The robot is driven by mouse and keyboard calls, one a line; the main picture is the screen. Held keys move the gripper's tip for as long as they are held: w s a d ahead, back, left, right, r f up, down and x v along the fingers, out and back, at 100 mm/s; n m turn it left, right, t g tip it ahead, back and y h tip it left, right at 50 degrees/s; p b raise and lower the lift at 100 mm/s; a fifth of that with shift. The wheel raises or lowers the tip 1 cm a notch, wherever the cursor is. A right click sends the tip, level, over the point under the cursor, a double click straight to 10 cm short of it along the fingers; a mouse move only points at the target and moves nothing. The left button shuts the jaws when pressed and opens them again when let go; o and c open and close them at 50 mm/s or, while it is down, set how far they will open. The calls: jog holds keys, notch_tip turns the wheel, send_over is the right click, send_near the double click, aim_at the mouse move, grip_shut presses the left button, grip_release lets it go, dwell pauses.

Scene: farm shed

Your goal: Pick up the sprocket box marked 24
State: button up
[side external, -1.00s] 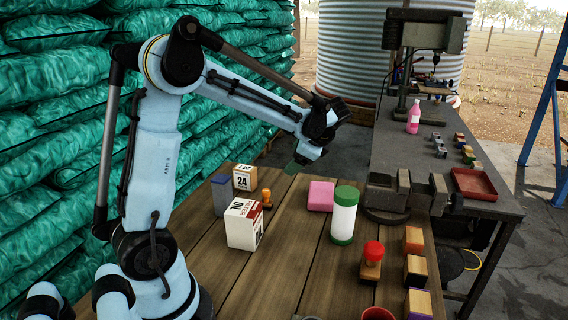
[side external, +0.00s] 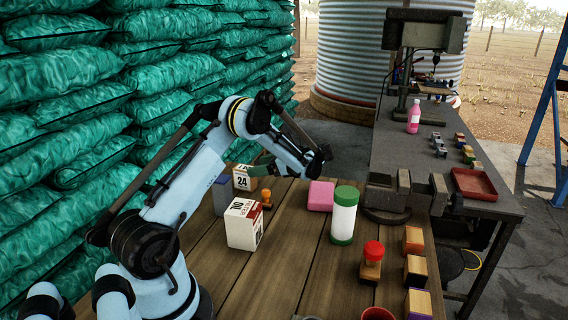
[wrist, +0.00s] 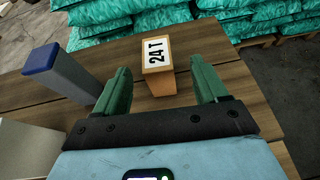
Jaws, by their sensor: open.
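The sprocket box marked 24 (side external: 242,180) stands upright at the far left of the wooden table in the side view. In the wrist view the box (wrist: 159,75) is tan with a white "24 T" label, and it sits ahead between the two green fingers. My gripper (wrist: 160,85) is open, with clear space between each finger and the box. In the side view my gripper (side external: 258,169) is low, just right of the box, its fingers pointing left towards it.
A box marked 10 (side external: 243,224) and an orange-handled stamp (side external: 266,198) stand close by. A grey blue-topped block (side external: 221,195) is left of the box. A pink block (side external: 321,196) and a green-capped jar (side external: 344,215) are to the right.

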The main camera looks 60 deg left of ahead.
aim_at(240, 170)
jog(key=x, duration=0.8)
jog(key=shift+s+f, duration=0.15)
jog(key=shift+s, duration=0.05)
jog(key=c, duration=1.1)
jog(key=shift+c, duration=0.2)
